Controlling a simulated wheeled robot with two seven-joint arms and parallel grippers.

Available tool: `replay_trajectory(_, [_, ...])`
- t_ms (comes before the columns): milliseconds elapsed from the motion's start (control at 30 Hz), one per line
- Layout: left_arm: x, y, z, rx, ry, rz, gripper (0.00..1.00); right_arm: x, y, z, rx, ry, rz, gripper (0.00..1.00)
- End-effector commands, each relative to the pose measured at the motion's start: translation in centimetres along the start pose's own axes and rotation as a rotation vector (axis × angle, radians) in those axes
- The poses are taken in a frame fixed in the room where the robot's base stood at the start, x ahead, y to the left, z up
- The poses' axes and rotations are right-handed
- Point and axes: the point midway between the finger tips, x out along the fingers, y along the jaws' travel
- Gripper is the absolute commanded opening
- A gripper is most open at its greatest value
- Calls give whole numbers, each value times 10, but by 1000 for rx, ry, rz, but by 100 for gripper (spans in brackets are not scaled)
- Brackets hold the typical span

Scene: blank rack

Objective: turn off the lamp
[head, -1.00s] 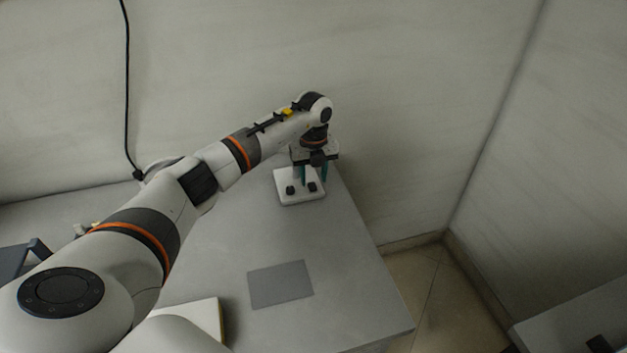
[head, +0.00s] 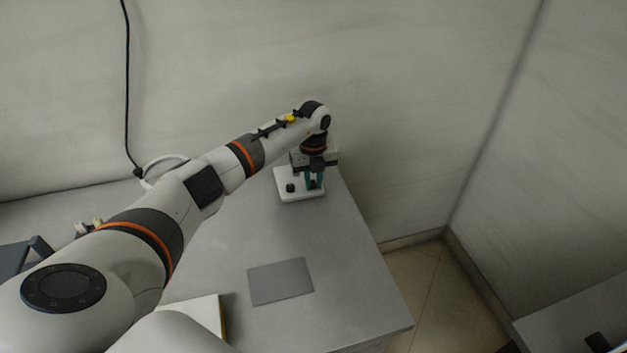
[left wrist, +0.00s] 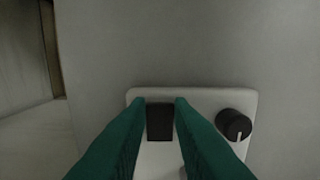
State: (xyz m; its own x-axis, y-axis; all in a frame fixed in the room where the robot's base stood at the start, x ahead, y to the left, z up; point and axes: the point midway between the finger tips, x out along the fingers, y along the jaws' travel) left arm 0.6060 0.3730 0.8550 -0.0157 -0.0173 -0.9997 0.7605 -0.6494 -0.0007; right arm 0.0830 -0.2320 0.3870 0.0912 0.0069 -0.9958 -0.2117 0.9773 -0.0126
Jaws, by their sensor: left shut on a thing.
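A white control box (head: 286,194) with dark knobs stands at the table's far right corner. My left gripper (head: 315,184) points down over its right side. My right gripper is not in view.
A black cord (head: 127,90) hangs down the wall to the back of the table (head: 350,290). A flat grey sheet (head: 280,281) lies on the table. A pale board or book (head: 208,312) is partly hidden by my arm. The table's middle is clear.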

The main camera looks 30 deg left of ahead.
Motion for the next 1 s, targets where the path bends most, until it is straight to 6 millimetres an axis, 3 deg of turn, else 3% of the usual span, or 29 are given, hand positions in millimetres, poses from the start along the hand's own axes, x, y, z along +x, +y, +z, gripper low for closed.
replay_trajectory(200, [0, 0, -5, -3, -93, 0, 0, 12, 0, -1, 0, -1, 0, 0])
replay_trajectory(567, [-2, 0, -4, -1, -113, 2, 0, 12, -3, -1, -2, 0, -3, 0])
replay_trajectory(600, [-2, 0, -4, -1, -113, 2, 26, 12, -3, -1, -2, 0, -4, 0])
replay_trajectory(700, [-2, 0, -4, -1, -113, 2, 42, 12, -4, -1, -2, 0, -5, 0])
replay_trajectory(1000, [-3, 0, -4, 0, -113, 2, 42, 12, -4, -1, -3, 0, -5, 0])
